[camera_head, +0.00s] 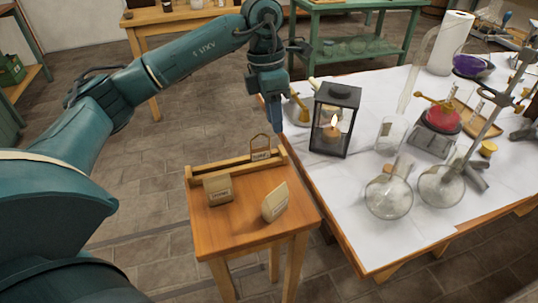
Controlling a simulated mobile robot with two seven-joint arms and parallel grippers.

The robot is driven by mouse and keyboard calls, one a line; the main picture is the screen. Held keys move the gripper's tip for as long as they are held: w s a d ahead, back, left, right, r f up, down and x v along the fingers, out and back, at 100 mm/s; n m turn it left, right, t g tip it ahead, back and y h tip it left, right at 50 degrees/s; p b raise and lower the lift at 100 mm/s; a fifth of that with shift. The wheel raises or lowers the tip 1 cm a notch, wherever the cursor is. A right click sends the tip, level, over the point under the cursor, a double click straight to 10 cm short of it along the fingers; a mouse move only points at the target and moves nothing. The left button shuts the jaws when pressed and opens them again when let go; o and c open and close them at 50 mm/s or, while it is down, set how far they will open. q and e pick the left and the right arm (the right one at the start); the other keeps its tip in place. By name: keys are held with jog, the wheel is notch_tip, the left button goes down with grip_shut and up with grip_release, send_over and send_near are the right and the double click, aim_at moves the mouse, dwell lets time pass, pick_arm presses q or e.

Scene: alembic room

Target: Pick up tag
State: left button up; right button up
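A small tag (261,154) with a dark loop on top stands at the wooden rail (215,171) along the back of a small wooden stool. Two more beige tags with dark lettering are on the stool top: one stands at the left (219,190) and one leans at the right (275,203). The lettering is too small to read. My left gripper (274,122) points down above and behind the looped tag, apart from it. It shows edge-on, so its opening cannot be told. My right gripper is out of view.
A lit black lantern (335,120) stands near the left edge of the white-covered table (340,192), close to my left gripper. Round glass flasks (388,197), a beaker and a metal stand are further right. The front of the stool top (252,232) is clear.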

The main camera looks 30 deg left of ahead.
pick_arm(q)
jog(key=w+a+r+y, duration=0.1)
jog(key=a+r+y, duration=0.1)
jog(key=a, duration=0.3)
send_over(260, 149)
jog(key=shift+n, duration=0.4)
notch_tip(260, 149, down, 7)
jog(key=shift+a+r+b, duration=0.1)
jog(key=shift+a+b, duration=0.05)
jog(key=shift+b, duration=0.2)
jog(key=shift+w+f, duration=0.15)
jog(key=shift+f, duration=3)
grip_shut()
